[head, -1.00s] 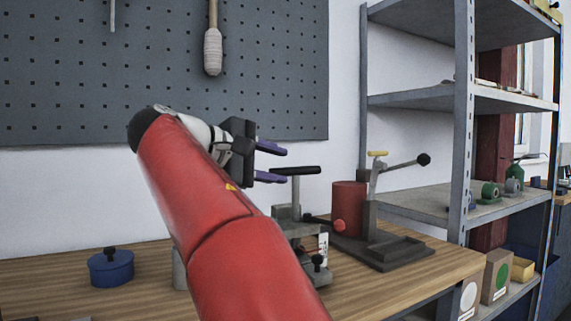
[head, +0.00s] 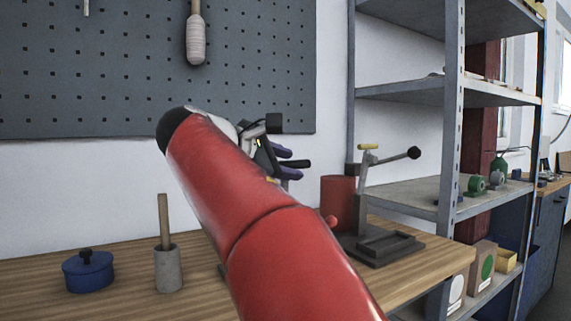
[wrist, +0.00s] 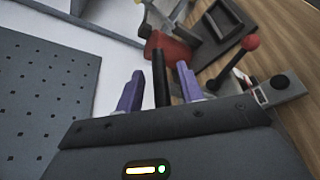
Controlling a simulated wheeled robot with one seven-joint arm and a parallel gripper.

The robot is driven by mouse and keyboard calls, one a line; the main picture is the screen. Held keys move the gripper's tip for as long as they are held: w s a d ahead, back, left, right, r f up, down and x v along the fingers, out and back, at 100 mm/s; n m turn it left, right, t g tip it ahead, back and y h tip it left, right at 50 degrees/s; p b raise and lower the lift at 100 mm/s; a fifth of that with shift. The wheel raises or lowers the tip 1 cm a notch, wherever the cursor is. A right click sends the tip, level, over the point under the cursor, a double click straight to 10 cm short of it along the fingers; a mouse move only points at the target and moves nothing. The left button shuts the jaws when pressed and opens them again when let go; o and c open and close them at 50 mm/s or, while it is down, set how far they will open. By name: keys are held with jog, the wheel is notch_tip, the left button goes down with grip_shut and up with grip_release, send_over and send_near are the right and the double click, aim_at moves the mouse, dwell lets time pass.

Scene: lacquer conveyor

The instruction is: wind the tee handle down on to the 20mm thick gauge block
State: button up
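The tee handle's black bar (head: 297,163) shows just past my fingertips in the head view. In the wrist view the dark bar (wrist: 160,80) stands between my two purple fingers, with a visible gap on each side. My gripper (wrist: 160,70) is open around the bar and does not appear to press on it. It also shows in the head view (head: 291,163), at the end of my red arm. The stand under the handle is mostly hidden behind my arm in the head view. I cannot make out the gauge block in either view.
A red cylinder press (head: 338,203) with a black-knobbed lever stands right of the handle. A blue lidded pot (head: 88,272) and a grey cup with a stick (head: 168,270) stand on the bench (head: 40,305) at left. Metal shelving (head: 453,120) rises at right.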

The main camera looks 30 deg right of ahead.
jog(key=shift+d, duration=0.1)
jog(key=shift+c, duration=0.2)
grip_shut()
jog(key=shift+r+m+g+p, duration=0.1)
jog(key=shift+m+g+p, duration=0.2)
jog(key=shift+g, duration=0.1)
jog(key=shift+w+m+g+p, duration=0.15)
jog(key=shift+m+g+p, duration=0.25)
jog(key=shift+m+g, duration=0.15)
jog(key=m+g, duration=0.1)
jog(key=g, duration=0.1)
jog(key=m+g, duration=0.2)
jog(key=shift+a+h, duration=0.2)
jog(key=shift+h, duration=0.2)
jog(key=shift+m+g+y, duration=0.5)
jog(key=shift+m+g, duration=0.85)
jog(key=shift+g, duration=0.4)
